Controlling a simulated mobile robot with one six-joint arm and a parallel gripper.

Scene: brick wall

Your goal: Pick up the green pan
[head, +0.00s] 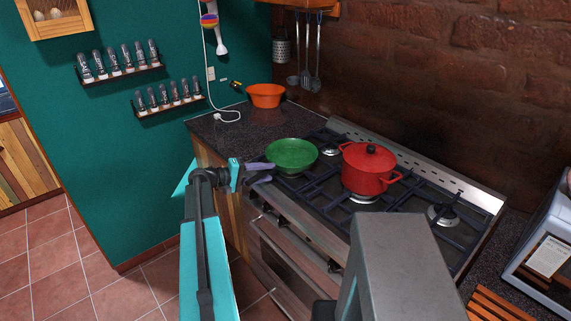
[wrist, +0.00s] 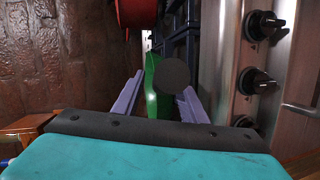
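The green pan (head: 291,154) sits on the left front part of the stove, its round green inside facing up. In the wrist view the pan (wrist: 151,90) shows nearly edge-on, in line with the gap between my fingers. A dark round shape beside it covers part of it; I cannot tell whether it is the handle's end. My gripper (head: 269,172) is at the pan's near left side, its two purple fingers spread apart. In the wrist view my gripper (wrist: 161,86) is open, with no finger clearly touching the pan.
A red lidded pot (head: 365,170) stands on the stove (head: 411,205) right of the pan. An orange bowl (head: 266,95) is on the dark counter (head: 228,130) behind. Utensils (head: 305,70) hang on the brick wall. Knobs (wrist: 262,25) line the stove front.

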